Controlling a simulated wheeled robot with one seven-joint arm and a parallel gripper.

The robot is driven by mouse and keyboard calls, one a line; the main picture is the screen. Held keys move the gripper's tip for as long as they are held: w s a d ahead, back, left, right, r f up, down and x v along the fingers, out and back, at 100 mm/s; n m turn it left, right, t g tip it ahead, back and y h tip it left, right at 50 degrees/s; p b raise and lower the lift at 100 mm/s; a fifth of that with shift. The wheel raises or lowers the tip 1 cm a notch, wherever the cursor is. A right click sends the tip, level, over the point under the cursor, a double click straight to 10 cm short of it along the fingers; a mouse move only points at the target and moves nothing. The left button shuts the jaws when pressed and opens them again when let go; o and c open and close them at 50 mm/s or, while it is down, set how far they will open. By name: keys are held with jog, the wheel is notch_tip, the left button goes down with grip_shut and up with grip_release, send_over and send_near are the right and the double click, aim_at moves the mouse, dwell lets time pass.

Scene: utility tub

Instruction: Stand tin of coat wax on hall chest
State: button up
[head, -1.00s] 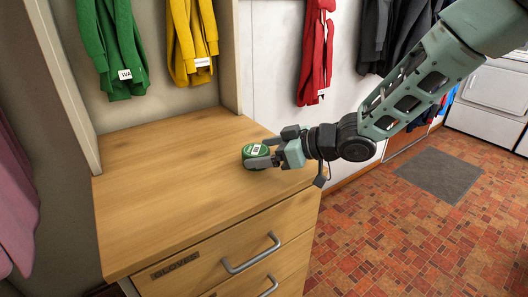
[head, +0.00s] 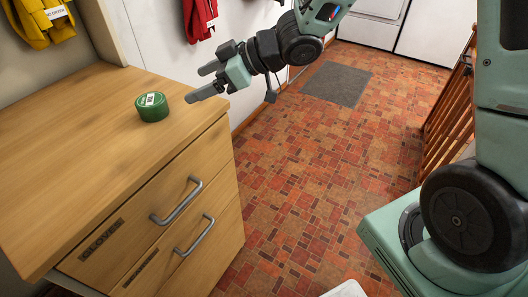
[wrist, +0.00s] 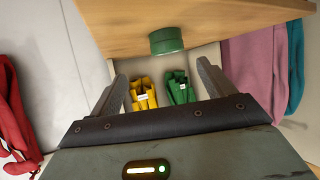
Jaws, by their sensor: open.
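The green tin of coat wax (head: 152,107) stands upright on the wooden top of the hall chest (head: 75,140), near its right edge. A white label shows on the tin's lid. My gripper (head: 204,83) is open and empty, to the right of the tin and a little apart from it, with its fingers pointing toward the chest. In the wrist view the tin (wrist: 166,40) sits on the chest top (wrist: 215,25) beyond the spread fingers (wrist: 166,85), touching neither.
Yellow (head: 45,20) and red (head: 199,18) garments hang behind the chest. The chest front has drawer handles (head: 176,201). A grey mat (head: 336,84) lies on the tiled floor to the right, with a wooden gate (head: 450,115) beyond. Most of the chest top is clear.

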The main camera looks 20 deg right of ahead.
jog(key=shift+s+a+f+m+t+h, duration=0.1)
jog(key=shift+s+a+m+t+h, duration=0.1)
jog(key=shift+h, duration=0.3)
jog(key=shift+s+a+m+t+h, duration=0.1)
jog(key=shift+s+m+h, duration=0.1)
jog(key=shift+h, duration=0.3)
jog(key=s+d+f+m+g+h, duration=0.1)
jog(key=s+d+m+g+h, duration=0.1)
jog(key=s, duration=1.1)
jog(key=s+d+f+m+g+h, duration=0.1)
jog(key=s+g+h, duration=0.3)
jog(key=s, duration=1)
jog(key=d+m+h, duration=0.1)
jog(key=h, duration=0.1)
jog(key=shift+f+g+h, duration=0.3)
jog(key=shift+g, duration=0.1)
